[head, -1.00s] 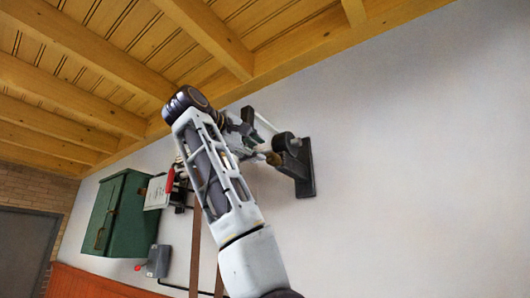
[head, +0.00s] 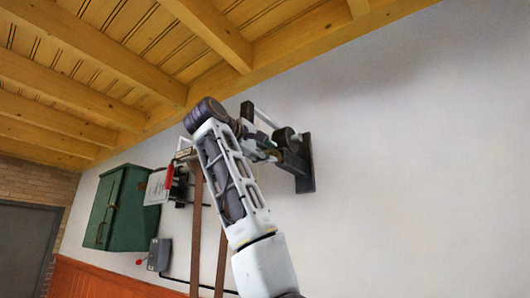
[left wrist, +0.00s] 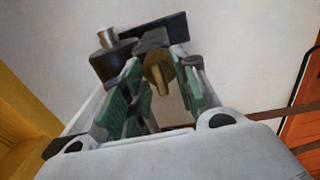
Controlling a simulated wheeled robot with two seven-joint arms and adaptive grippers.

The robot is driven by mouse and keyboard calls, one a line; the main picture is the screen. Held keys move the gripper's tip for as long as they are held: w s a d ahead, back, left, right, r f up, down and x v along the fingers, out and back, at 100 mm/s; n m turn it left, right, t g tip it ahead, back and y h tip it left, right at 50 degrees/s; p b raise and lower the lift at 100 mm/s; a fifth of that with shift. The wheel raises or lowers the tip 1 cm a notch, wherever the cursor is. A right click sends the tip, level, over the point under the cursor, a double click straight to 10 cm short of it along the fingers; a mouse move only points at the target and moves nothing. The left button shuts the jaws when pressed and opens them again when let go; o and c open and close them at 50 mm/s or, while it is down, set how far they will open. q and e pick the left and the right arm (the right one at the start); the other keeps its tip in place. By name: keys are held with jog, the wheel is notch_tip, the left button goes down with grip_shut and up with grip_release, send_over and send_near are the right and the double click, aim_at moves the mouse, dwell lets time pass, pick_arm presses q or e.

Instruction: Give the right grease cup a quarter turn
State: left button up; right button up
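A brass grease cup (left wrist: 158,72) with a flat tab shows in the left wrist view, on a dark bearing block (left wrist: 110,62) fixed to the wall. The block also shows in the head view (head: 304,165). My left gripper (head: 280,150) is at the block. Its two green-padded fingers stand apart on either side of the cup, with gaps visible, so it is open around the cup. In the head view my gripper hides the cup. I see only one grease cup, and my right gripper is not in view.
A green wall cabinet (head: 128,208) hangs at the left. A grey switch box (head: 158,254) with a red-ended lever is below it, and brown belts (head: 196,235) hang behind my arm. The wall right of the block is bare. Wooden beams (head: 210,32) run overhead.

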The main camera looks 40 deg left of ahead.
pick_arm(q)
jog(key=c, duration=0.5)
jog(key=shift+m, duration=0.3)
jog(key=m+b, duration=0.1)
jog(key=m, duration=0.2)
jog(key=shift+f, duration=0.15)
jog(key=m+b, duration=0.1)
jog(key=m, duration=0.3)
jog(key=shift+m, duration=0.4)
jog(key=m+b, duration=0.1)
jog(key=m, duration=0.8)
jog(key=shift+w, duration=0.1)
jog(key=shift+o, duration=0.2)
jog(key=shift+m, duration=0.4)
